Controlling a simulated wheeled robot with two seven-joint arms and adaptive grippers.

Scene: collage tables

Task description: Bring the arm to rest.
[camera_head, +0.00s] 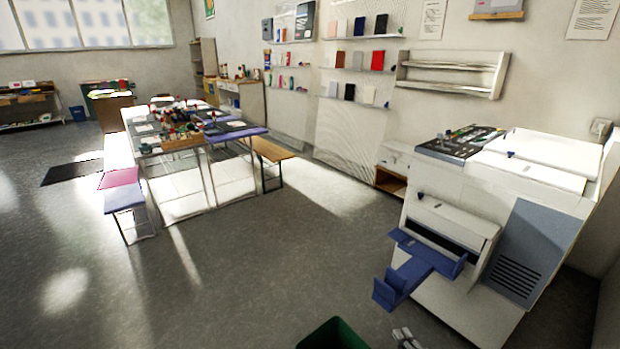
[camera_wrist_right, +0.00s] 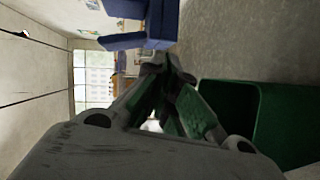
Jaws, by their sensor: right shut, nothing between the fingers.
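My right gripper (camera_head: 405,338) shows at the bottom edge of the head view, grey, low in front of the white machine and just right of a green bin. In the right wrist view its fingers (camera_wrist_right: 166,66) come together at the tips. It is shut and empty. Most of my right arm is out of view in the head view. My left gripper is not in view.
The green bin (camera_head: 335,335), also in the right wrist view (camera_wrist_right: 275,115), stands beside the gripper. A white copier-like machine (camera_head: 455,300) with a protruding blue tray (camera_head: 415,272) stands close at right. Collage tables (camera_head: 172,155) and benches are farther left. The middle floor is clear.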

